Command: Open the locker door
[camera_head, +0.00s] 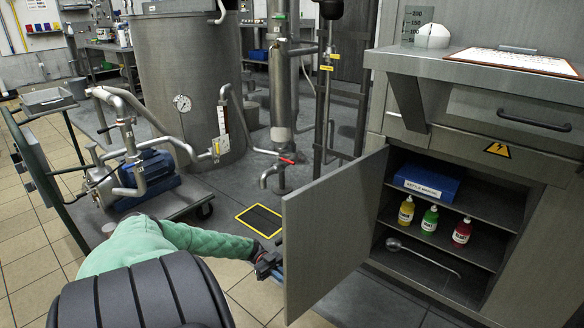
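The locker (455,215) is a grey metal cabinet at the right, under a counter. Its door (330,238) is swung well open toward the left, hinged at the locker's left side. The inside is in plain view. My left arm comes in from the bottom left in a green sleeve, and its dark gripper (272,266) is at the door's outer left edge. Its fingers are small and partly hidden by the door, so I cannot tell whether they are open, shut or touching it. My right gripper is not in view.
Inside the locker are a blue box (429,181), yellow, green and red bottles (429,220), and a ladle (422,256). A wheeled cart with a blue pump (147,180) and a large steel tank (185,90) stand at the left. A clipboard (515,62) lies on the counter. Tiled floor is clear at lower left.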

